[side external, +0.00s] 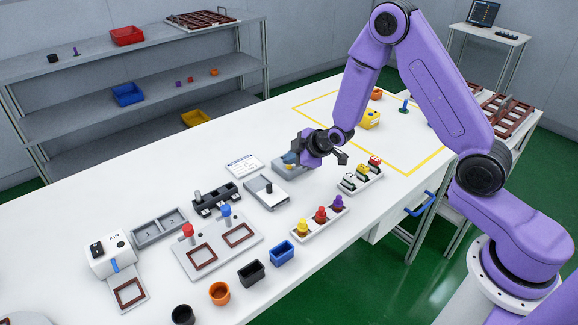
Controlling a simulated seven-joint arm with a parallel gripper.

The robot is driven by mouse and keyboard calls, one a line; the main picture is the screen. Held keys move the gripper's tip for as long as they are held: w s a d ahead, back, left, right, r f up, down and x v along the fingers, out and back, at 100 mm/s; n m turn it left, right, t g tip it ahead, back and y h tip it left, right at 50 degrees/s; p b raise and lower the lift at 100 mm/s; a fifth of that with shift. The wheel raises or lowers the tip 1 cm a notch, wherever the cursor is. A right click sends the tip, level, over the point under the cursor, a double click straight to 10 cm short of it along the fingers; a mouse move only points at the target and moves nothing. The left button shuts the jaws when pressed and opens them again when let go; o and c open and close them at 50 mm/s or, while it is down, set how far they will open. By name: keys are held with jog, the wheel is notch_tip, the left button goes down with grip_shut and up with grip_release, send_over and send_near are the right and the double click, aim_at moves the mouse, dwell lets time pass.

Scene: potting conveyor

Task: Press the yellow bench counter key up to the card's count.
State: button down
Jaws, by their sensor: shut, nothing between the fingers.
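My gripper (290,159) is low over the bench near its middle, with its fingers shut and nothing held. It is over a small grey box (291,173), which looks like the bench counter. The gripper hides most of the box top, and I cannot tell whether the fingertips touch the key. A white card (244,165) with print lies on the bench just left of the box. Its count is too small to read.
A grey plate with a dark slot (266,193) and a black fixture (214,198) stand left of the box. A rack of colored plugs (320,219) and a rack of small blocks (360,177) stand in front. A yellow box (369,118) sits behind, inside a yellow outline.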

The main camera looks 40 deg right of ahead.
jog(key=shift+r, duration=0.5)
jog(key=shift+r, duration=2.5)
dwell(0.7)
notch_tip(320, 180, up, 4)
jog(key=shift+f, duration=0.1)
dwell(0.4)
jog(key=shift+f, duration=4.4)
jog(key=shift+f, duration=0.15)
